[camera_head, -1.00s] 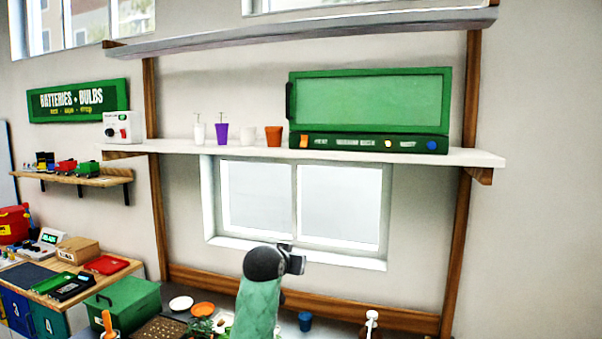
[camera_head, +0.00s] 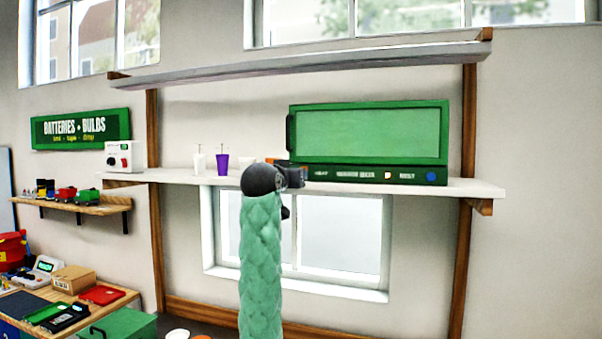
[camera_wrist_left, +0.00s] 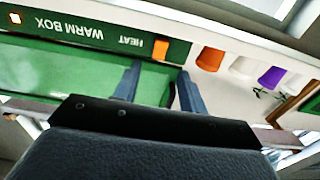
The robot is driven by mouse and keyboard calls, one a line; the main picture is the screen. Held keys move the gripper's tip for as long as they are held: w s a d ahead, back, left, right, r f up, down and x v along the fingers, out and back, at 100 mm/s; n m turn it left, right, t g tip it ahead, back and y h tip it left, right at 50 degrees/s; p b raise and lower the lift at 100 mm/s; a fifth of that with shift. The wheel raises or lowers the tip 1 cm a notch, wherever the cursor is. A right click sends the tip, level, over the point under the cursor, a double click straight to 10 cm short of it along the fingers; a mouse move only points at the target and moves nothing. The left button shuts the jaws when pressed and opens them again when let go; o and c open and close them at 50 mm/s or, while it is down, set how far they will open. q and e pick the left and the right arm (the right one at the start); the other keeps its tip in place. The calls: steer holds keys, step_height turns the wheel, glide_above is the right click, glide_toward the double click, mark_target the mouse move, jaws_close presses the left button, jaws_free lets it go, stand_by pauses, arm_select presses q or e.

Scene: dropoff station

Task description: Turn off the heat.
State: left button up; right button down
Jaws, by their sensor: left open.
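The green warm box (camera_head: 370,132) stands on the white shelf, its large front panel closed. In the left wrist view its label strip (camera_wrist_left: 85,34) reads upside down as "WARM BOX" and "HEAT", with an orange switch (camera_wrist_left: 160,48) beside "HEAT". My left gripper (camera_head: 296,177) is at shelf height in front of the box's lower left corner and hides the switch in the head view. In the left wrist view its two fingers (camera_wrist_left: 159,88) are apart and empty, with the switch beyond the gap between them. I cannot tell contact. My right gripper is not in view.
Several pots stand left of the box: orange (camera_wrist_left: 210,58), white (camera_wrist_left: 243,67), purple (camera_head: 222,164) and another white one (camera_head: 199,162). A white control box (camera_head: 124,156) sits at the shelf's left end. A second shelf (camera_head: 300,62) runs above. A window (camera_head: 340,235) is below.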

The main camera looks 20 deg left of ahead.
arm_select(q)
steer(key=w+p, duration=0.4)
steer(key=w, duration=0.3)
steer(key=shift+d, duration=0.15)
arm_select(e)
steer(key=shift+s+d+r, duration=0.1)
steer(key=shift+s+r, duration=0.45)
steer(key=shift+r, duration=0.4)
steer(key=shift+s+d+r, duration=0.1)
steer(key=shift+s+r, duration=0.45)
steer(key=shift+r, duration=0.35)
